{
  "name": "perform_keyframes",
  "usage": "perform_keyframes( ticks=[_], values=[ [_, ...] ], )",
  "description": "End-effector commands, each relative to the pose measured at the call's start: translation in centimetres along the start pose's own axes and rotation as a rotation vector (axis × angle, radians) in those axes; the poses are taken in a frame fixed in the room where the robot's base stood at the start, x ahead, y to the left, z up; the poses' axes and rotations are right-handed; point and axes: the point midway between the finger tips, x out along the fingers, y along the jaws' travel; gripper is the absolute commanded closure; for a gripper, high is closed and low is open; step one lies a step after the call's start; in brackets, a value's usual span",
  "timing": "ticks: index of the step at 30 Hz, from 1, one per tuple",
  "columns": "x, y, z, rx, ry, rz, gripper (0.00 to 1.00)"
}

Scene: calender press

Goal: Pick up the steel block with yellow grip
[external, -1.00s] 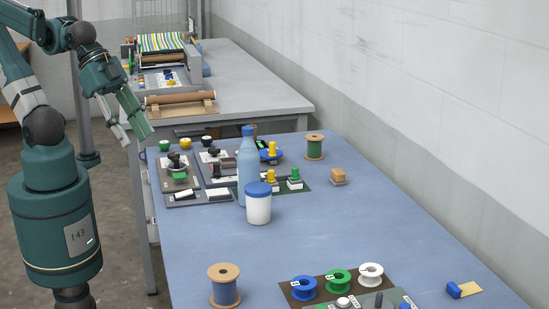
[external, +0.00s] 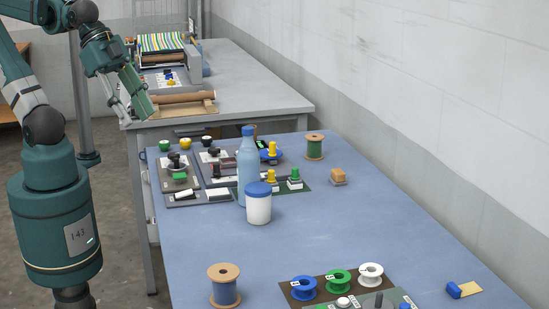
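A small block with a yellow grip (external: 271,177) stands on a dark green mat (external: 306,187), partly behind the blue-capped bottle and white jar. Its lower part looks light grey. A similar block with a green grip (external: 294,177) stands just right of it. Another yellow knob (external: 271,149) shows farther back by a blue object; I cannot tell what it sits on. My gripper (external: 136,116) hangs in the air at the upper left, near the front end of the far table, well away from the yellow-grip block. Its fingers look apart and empty.
A tall blue bottle (external: 248,170) and a white jar (external: 258,207) stand in front of the yellow-grip block. Grey trays (external: 190,202) with small knobbed items lie left of it. Spools stand at front and back. The blue table's (external: 350,220) middle right is clear.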

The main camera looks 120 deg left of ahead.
Motion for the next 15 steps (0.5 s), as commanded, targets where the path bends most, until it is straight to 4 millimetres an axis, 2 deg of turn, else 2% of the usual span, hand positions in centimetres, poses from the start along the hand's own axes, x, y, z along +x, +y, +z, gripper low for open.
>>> perform_keyframes(
  ticks=[8, 15],
  values=[
    [-0.1, -1.6, -1.9, 0.085, -0.038, -0.015, 0.63],
    [0.1, -4.0, -4.4, 0.215, -0.098, -0.026, 0.63]
  ],
)
